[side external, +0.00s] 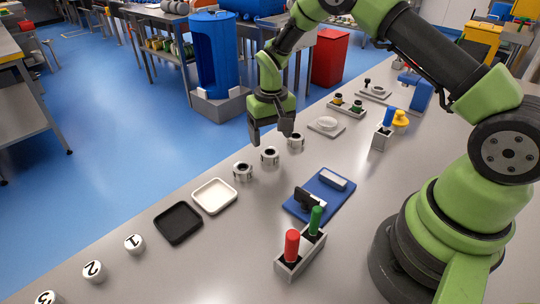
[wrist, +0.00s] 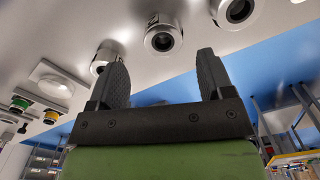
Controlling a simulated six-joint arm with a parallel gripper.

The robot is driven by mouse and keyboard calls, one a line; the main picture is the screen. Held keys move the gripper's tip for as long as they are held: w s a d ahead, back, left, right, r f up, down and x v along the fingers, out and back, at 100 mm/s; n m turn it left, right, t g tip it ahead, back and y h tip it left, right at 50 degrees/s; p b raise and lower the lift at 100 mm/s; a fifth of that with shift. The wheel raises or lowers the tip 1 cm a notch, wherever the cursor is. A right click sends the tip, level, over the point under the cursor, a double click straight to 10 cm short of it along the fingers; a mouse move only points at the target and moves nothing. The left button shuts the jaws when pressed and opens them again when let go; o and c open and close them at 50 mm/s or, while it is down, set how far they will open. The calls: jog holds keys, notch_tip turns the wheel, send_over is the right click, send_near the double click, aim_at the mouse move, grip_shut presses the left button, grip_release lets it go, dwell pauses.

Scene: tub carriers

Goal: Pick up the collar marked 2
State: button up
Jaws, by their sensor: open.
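My gripper (side external: 271,137) is open and empty, pointing down beside and above a row of metal collars; its fingers also show in the wrist view (wrist: 162,65). The row has a near collar (side external: 243,172), a middle collar (side external: 270,156) and a far collar (side external: 296,142). In the wrist view the middle collar (wrist: 163,38) appears between the fingertips, and the far collar (wrist: 104,56) is partly hidden by the left finger. No number is readable on these collars. A white round piece (side external: 93,270) showing a 2 stands at the lower left.
White round pieces showing 1 (side external: 134,243) and 3 (side external: 46,298) flank the 2. A black tray (side external: 178,223) and a white tray (side external: 214,196) lie near the collars. A blue board (side external: 320,205) and a holder with red and green handles (side external: 299,256) stand right.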

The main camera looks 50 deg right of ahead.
aim_at(271, 152)
jog(key=f, duration=0.5)
jog(key=shift+s+a+f, duration=0.2)
jog(key=shift+a, duration=0.1)
